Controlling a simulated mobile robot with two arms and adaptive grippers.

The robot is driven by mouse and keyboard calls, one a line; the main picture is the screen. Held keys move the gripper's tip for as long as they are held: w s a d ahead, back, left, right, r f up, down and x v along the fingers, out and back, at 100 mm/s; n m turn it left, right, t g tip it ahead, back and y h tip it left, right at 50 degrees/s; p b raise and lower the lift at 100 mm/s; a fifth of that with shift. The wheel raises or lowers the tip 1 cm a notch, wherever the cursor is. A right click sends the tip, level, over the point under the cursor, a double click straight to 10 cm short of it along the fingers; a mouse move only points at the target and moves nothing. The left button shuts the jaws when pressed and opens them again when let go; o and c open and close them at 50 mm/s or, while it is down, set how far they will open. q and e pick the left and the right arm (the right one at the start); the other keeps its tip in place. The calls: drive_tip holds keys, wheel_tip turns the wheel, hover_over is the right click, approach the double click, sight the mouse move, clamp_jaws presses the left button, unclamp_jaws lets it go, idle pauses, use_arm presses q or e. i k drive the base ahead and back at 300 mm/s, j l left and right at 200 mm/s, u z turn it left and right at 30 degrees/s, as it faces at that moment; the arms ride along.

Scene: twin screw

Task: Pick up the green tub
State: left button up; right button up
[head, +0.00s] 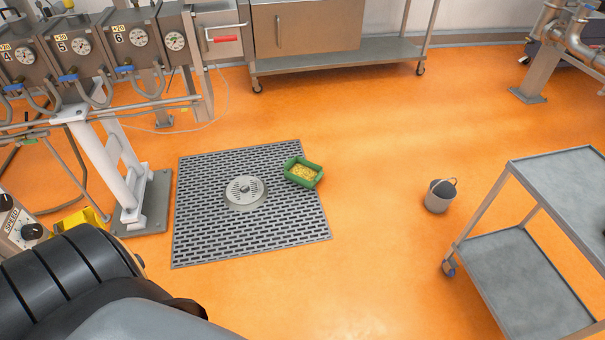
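The green tub (303,172) is a small open box with yellow contents inside. It sits upright on the right part of the grey floor grate (215,230), to the right of a round metal drain cover (245,192). Neither of my grippers shows in the head view, so nothing is seen touching the tub.
A grey bucket (438,197) stands on the orange floor at right. A grey two-shelf cart (525,285) is at the far right. A steel table (340,62) stands at the back. Gauge machinery (90,50) fills the upper left. The floor between grate and bucket is clear.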

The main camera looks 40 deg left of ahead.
sight(297, 170)
drive_tip(key=i+j+u, duration=0.25)
drive_tip(key=i+j, duration=1.1)
drive_tip(key=i, duration=0.15)
